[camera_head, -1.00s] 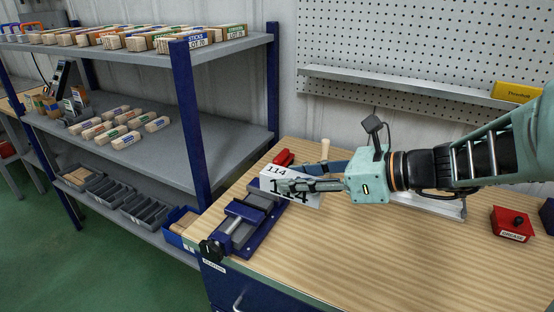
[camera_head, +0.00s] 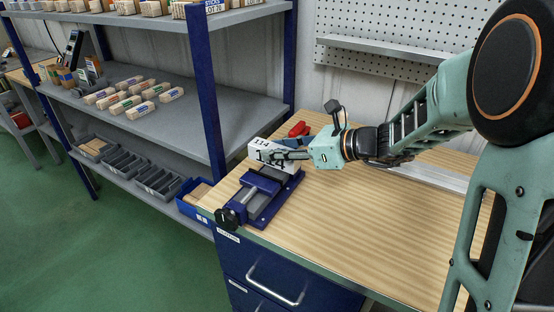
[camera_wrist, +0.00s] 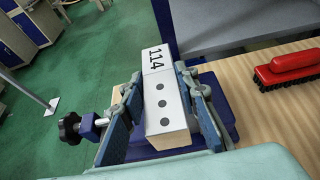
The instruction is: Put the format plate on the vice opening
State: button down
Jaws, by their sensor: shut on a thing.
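The format plate is a white block marked 114, seen in the head view (camera_head: 262,145) and in the wrist view (camera_wrist: 166,97), where its face also shows three dark dots. My gripper (camera_head: 268,155) is shut on it, with one blue-grey finger along each side in the wrist view (camera_wrist: 158,78). The blue vice (camera_head: 264,196) lies on the bench, its black knob toward the front edge. The plate is over the back part of the vice in the head view. Plate and gripper hide part of the vice opening, and I cannot tell whether the plate touches it.
A red brush (camera_wrist: 286,68) lies on the wooden bench (camera_head: 350,220) behind the vice. Blue-posted shelves (camera_head: 190,130) with wooden blocks and grey bins stand to the left. A pegboard with a ledge is at the back. The bench right of the vice is clear.

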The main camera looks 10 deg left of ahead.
aim_at(299, 161)
jog(key=shift+w+a+f, duration=0.4)
jog(key=shift+w+f, duration=0.05)
jog(key=shift+f, duration=0.15)
jog(key=shift+w+a+f, duration=0.1)
jog(key=shift+f, duration=1.55)
jog(key=shift+f+b, duration=0.3)
jog(key=shift+b, duration=0.2)
jog(key=c, duration=1.5)
grip_release()
jog(key=shift+f, duration=0.1)
jog(key=shift+d+r+p, duration=0.3)
jog(key=shift+r+p, duration=0.05)
jog(key=shift+r, duration=0.05)
jog(key=v, duration=1.1)
jog(key=shift+s+d+r, duration=0.1)
jog(key=shift+s+d, duration=0.15)
